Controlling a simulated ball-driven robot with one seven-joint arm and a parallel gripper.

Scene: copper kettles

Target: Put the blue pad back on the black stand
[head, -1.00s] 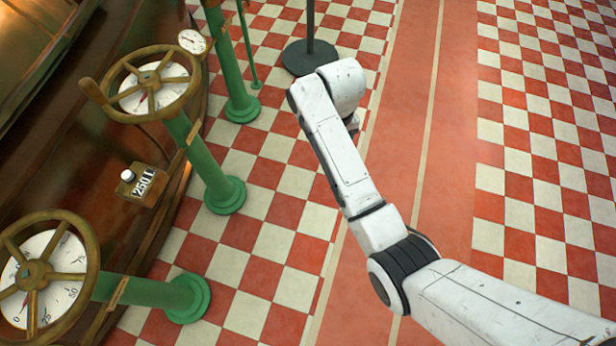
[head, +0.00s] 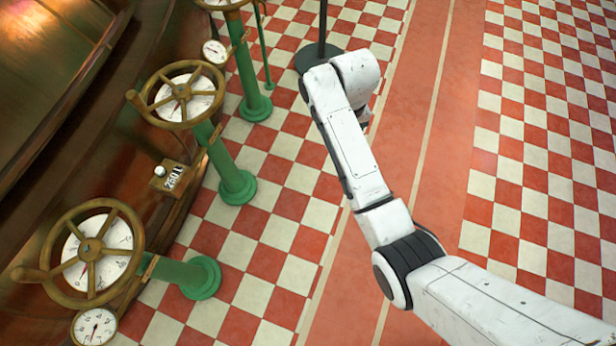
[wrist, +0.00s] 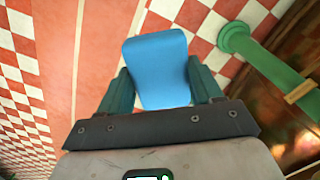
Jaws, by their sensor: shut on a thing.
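The blue pad (wrist: 157,70) shows in the wrist view, between the two green fingers of my gripper (wrist: 157,90). The fingers are shut on its sides, and the pad is held above the tiled floor. In the head view my white arm reaches toward the back, and its end, the gripper and the pad are hidden behind the arm. A black stand (head: 322,30) with a thin pole and a round dark base shows at the top of the head view, just beyond the arm. Its top is out of the frame.
Brass handwheels (head: 90,250) with dials on green pedestals (head: 238,187) line the left, beside a large copper kettle (head: 60,60). A small counter box (head: 170,177) sits between them. The red strip (head: 425,110) and checkered floor on the right are clear.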

